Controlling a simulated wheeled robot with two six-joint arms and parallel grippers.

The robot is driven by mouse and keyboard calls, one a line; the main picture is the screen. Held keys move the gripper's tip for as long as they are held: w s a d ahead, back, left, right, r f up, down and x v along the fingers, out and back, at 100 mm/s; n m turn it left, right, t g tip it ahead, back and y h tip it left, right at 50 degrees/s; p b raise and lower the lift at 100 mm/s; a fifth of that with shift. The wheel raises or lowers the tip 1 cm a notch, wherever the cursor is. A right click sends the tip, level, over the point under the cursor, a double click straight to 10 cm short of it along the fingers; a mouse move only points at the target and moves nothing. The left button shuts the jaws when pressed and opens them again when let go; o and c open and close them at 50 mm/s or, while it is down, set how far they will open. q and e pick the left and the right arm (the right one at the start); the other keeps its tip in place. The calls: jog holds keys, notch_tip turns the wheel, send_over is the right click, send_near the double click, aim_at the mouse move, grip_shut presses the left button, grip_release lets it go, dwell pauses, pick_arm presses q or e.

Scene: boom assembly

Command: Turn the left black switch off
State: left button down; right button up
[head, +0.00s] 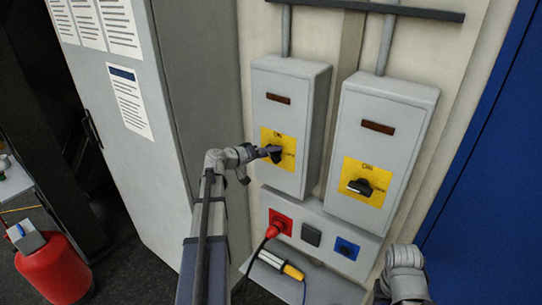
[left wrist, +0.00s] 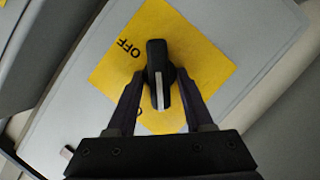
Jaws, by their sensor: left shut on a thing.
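The left black switch (left wrist: 157,62) sits on a yellow plate (left wrist: 115,55) on the left grey box. In the left wrist view its white mark runs nearly upright in the picture, and an OFF label shows to the upper left of the knob. My left gripper (left wrist: 159,88) is shut on this switch, one finger on each side of the knob. In the head view the left gripper (head: 268,152) reaches the yellow plate (head: 289,140) from the left and partly hides the knob. My right gripper is not seen; only part of the right arm shows at the lower right.
The right grey box (head: 400,110) carries a similar black switch (head: 360,187) on a yellow plate. Below are a red socket with a red plug (head: 272,231), a black socket (head: 311,234) and a blue socket (head: 346,248). A grey cabinet (head: 150,170) stands at the left.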

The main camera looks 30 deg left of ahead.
pick_arm(q)
jog(key=n+h+b, duration=0.1)
jog(key=n+b, duration=0.1)
jog(key=f+n+t+b, duration=0.1)
jog(key=n, duration=0.1)
jog(key=shift+a+h+b, duration=0.15)
jog(key=shift+h+b, duration=0.2)
jog(key=shift+h, duration=0.05)
jog(key=shift+n+t+h+b, duration=0.55)
jog(key=shift+n+b, duration=0.65)
jog(key=shift+n, duration=0.4)
jog(key=c, duration=0.7)
grip_release()
jog(key=shift+s, duration=0.1)
jog(key=v, duration=0.7)
jog(key=shift+s+a, duration=0.2)
jog(key=shift+s, duration=0.1)
